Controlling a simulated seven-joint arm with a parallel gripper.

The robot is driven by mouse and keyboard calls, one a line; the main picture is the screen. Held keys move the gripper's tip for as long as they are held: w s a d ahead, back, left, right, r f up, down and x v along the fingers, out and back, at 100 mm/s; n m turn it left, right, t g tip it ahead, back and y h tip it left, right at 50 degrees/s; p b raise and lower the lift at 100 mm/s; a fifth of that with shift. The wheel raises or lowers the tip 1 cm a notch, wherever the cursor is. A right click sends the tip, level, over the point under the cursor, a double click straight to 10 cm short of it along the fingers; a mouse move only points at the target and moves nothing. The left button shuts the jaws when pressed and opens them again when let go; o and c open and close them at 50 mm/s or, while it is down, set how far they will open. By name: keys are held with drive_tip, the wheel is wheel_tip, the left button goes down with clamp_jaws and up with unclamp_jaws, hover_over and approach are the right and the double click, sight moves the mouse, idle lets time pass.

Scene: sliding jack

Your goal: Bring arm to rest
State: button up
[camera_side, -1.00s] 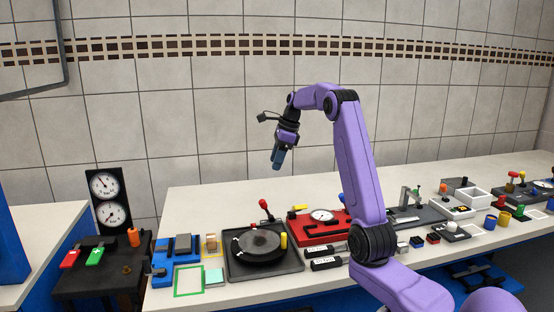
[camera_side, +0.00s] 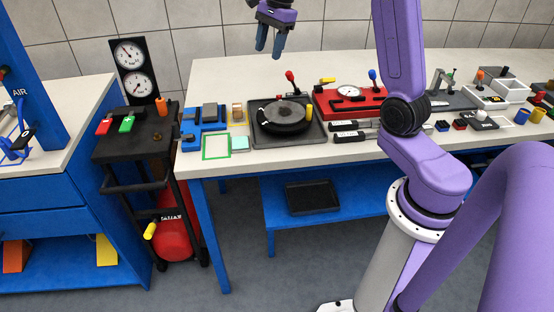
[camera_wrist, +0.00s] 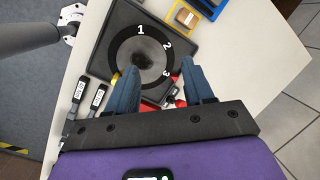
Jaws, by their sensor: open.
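My gripper (camera_side: 270,44) hangs in the air above the bench, near the top of the side view, with its fingers pointing down. It is open and nothing is between its fingers. In the wrist view my gripper (camera_wrist: 158,85) shows two separated blue fingers. Below it lies a black round dial (camera_wrist: 143,58) marked 1, 2 and 3, on a dark square tray. The same dial (camera_side: 284,117) sits on the bench in the side view. My gripper is well clear of it and touches nothing.
A red panel with a gauge (camera_side: 351,101) stands right of the dial. Blue blocks (camera_side: 203,121) and a green frame (camera_side: 216,146) lie left. A black cart with gauges (camera_side: 133,136) stands at the bench's left end. Several small items fill the right side. The air around my gripper is clear.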

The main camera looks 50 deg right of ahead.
drive_tip(key=s+a+f+n+g, duration=0.1)
drive_tip(key=s+a+n, duration=0.6)
drive_tip(key=a, duration=0.2)
drive_tip(key=s+a+f+n, duration=0.1)
drive_tip(key=s+a+n, duration=0.55)
drive_tip(key=a, duration=0.25)
drive_tip(key=s+f+n, duration=0.2)
drive_tip(key=s+n, duration=0.6)
drive_tip(key=s, duration=0.2)
drive_tip(key=s+a+f+n+h, duration=0.1)
drive_tip(key=s+f+n, duration=0.2)
drive_tip(key=s+n, duration=0.6)
drive_tip(key=shift+s+g, duration=0.3)
drive_tip(key=shift+s, duration=0.6)
